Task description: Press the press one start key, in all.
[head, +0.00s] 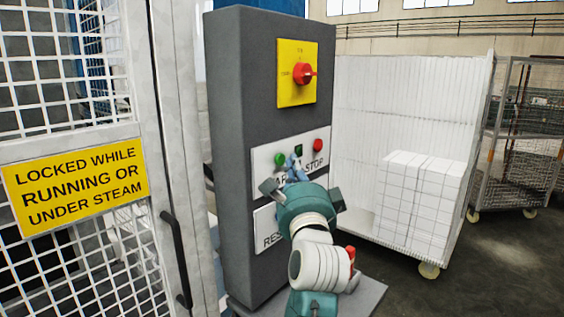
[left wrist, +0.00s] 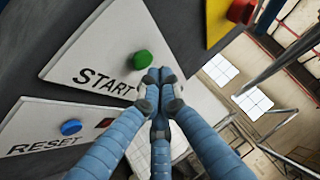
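The green start key (head: 280,159) is on a white plate (head: 262,158) on the grey control pillar (head: 235,120). It also shows in the left wrist view (left wrist: 143,60), above and right of the word START. My left gripper (head: 296,166) is in front of the plate, its fingertips just right of the green key in the head view. In the left wrist view its blue fingers (left wrist: 158,88) are drawn together with nothing seen between them, the tips just below the key. I cannot tell whether they touch the panel. My right gripper is not in view.
A red stop key (head: 318,145) and a small dark green part (head: 298,150) share the plate. A yellow plate with a red rotary switch (head: 303,73) is above. A blue reset key (left wrist: 71,127) is below. A mesh gate (head: 75,70) stands left, a white-loaded cart (head: 430,200) right.

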